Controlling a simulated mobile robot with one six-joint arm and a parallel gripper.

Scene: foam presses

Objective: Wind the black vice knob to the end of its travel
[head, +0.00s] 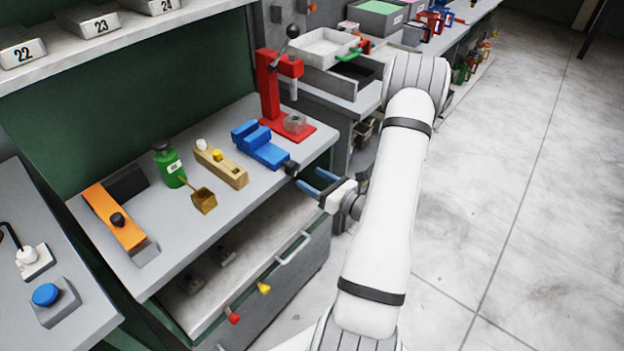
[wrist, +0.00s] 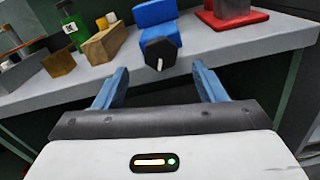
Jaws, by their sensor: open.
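The blue vice (head: 261,147) sits on the grey workbench near its front edge, and its body also shows in the wrist view (wrist: 157,18). Its black knob (head: 291,168) faces the front edge of the bench. My gripper (head: 308,181) has blue fingers and is open and empty. In the wrist view the fingers (wrist: 158,78) stand left and right of the knob, a little short of it and apart from it.
A red press (head: 271,95) stands behind the vice to the right. A wooden block plane (head: 222,167), a green bottle (head: 169,165), a brass-coloured box (head: 204,201) and an orange tool (head: 115,218) are to the left. A drawer handle (head: 293,248) juts out below the bench. The floor to the right is clear.

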